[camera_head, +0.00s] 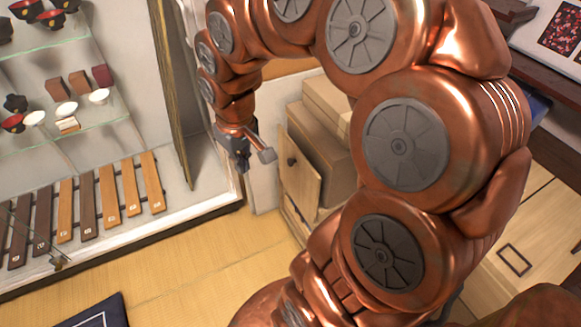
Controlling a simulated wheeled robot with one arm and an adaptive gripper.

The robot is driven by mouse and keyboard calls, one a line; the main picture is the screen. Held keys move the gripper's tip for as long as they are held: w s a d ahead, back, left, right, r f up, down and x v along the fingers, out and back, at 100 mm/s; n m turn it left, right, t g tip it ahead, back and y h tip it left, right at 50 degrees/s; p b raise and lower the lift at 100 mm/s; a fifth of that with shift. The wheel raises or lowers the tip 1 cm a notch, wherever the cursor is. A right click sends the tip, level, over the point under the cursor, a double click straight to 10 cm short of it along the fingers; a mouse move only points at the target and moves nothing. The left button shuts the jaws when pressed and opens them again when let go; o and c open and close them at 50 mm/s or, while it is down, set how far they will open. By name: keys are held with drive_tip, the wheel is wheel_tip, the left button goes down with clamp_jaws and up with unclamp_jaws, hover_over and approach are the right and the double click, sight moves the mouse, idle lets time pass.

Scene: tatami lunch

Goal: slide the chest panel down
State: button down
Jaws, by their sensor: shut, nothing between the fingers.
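The small wooden chest (322,143) stands centre, partly hidden behind my arm. Its light wood front panel (302,182) faces left and bears a dark round knob (291,161). The panel looks upright. My gripper (241,168) hangs from the copper arm just left of the panel. It is shut and empty, pointing down. A grey metal piece at its side reaches toward the knob; I cannot tell whether anything touches the panel.
A glass display case (90,130) with bowls and wooden slats stands close on the left. Tatami floor (185,270) lies clear in front. A dark blue cushion (100,312) is at the lower left. Light wooden furniture (530,235) is at the right.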

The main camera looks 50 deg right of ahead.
drive_tip(key=w+d+f+m+t+b, duration=0.1)
drive_tip(key=w+d+f+b, duration=0.25)
drive_tip(key=d, duration=0.25)
drive_tip(key=w+d+f+m+t+b, duration=0.1)
drive_tip(key=w+d+f+b, duration=0.1)
drive_tip(key=w+d+f, duration=0.3)
drive_tip(key=m+h+b, duration=0.1)
drive_tip(key=h+b, duration=0.1)
drive_tip(key=b, duration=0.2)
approach(289, 160)
drive_tip(key=shift+t, duration=0.4)
drive_tip(key=shift+s+x, duration=0.15)
drive_tip(key=shift+x, duration=1.55)
drive_tip(key=shift+s+x, duration=0.15)
drive_tip(key=shift+x, duration=1.6)
drive_tip(key=shift+f, duration=0.1)
drive_tip(key=shift+f, duration=0.1)
